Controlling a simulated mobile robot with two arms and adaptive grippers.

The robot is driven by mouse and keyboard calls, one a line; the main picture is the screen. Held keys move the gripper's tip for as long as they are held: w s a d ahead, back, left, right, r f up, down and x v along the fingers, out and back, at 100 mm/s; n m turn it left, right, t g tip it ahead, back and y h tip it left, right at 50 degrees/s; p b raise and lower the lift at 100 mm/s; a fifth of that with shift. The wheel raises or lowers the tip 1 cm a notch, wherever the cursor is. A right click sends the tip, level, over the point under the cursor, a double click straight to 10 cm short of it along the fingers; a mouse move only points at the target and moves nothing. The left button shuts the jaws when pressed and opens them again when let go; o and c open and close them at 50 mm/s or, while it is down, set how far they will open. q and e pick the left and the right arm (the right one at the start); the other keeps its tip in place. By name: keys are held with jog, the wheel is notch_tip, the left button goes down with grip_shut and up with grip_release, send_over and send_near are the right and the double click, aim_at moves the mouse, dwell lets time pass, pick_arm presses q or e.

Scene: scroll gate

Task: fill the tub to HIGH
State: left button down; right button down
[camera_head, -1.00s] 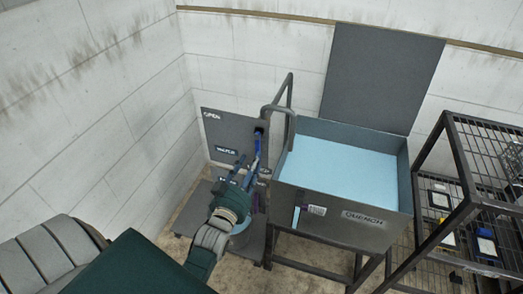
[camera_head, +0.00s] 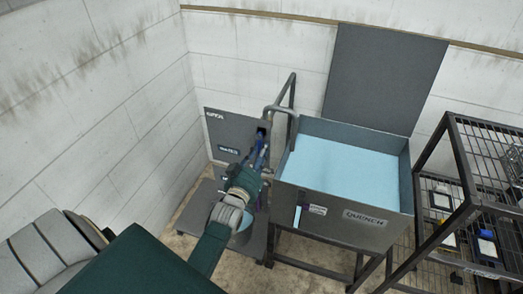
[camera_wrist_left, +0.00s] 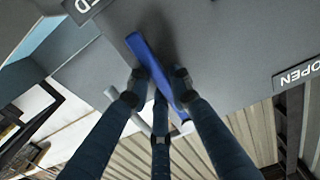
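The grey tub (camera_head: 335,215) marked QUENCH holds pale blue water (camera_head: 345,170), its surface below the rim. A narrow sight glass (camera_head: 297,216) and a small label (camera_head: 317,210) are on its front; level marks are too small to read. A grey WATER panel (camera_head: 232,122) is left of the tub, with a blue lever (camera_wrist_left: 152,65). My left gripper (camera_head: 259,152) is at the lever. In the left wrist view its fingers (camera_wrist_left: 160,82) lie on both sides of the lever, seemingly without clamping it. Contact is unclear. My right gripper is out of view.
A bent grey pipe (camera_head: 282,110) rises between panel and tub. A tall grey board (camera_head: 385,80) stands behind the tub. A dark wire rack (camera_head: 450,190) is close on the right. The wall (camera_head: 110,100) bounds the left. An OPEN sign shows in the wrist view (camera_wrist_left: 298,74).

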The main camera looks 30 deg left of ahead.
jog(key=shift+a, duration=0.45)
pick_arm(q)
jog(key=shift+a+m, duration=0.15)
jog(key=shift+m, duration=0.15)
jog(key=a+m, duration=0.1)
jog(key=m, duration=0.2)
jog(key=s+a+r+m+p, duration=0.1)
jog(key=a+m, duration=0.1)
jog(key=m, duration=0.2)
jog(key=a+r+m, duration=0.1)
jog(key=a+m, duration=0.1)
jog(key=m, duration=0.1)
jog(key=shift+s+a+r+p, duration=0.1)
jog(key=shift+s+r+p, duration=0.05)
jog(key=shift+p, duration=0.2)
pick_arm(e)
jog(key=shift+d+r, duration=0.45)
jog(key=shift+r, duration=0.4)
pick_arm(q)
jog(key=shift+m, duration=0.3)
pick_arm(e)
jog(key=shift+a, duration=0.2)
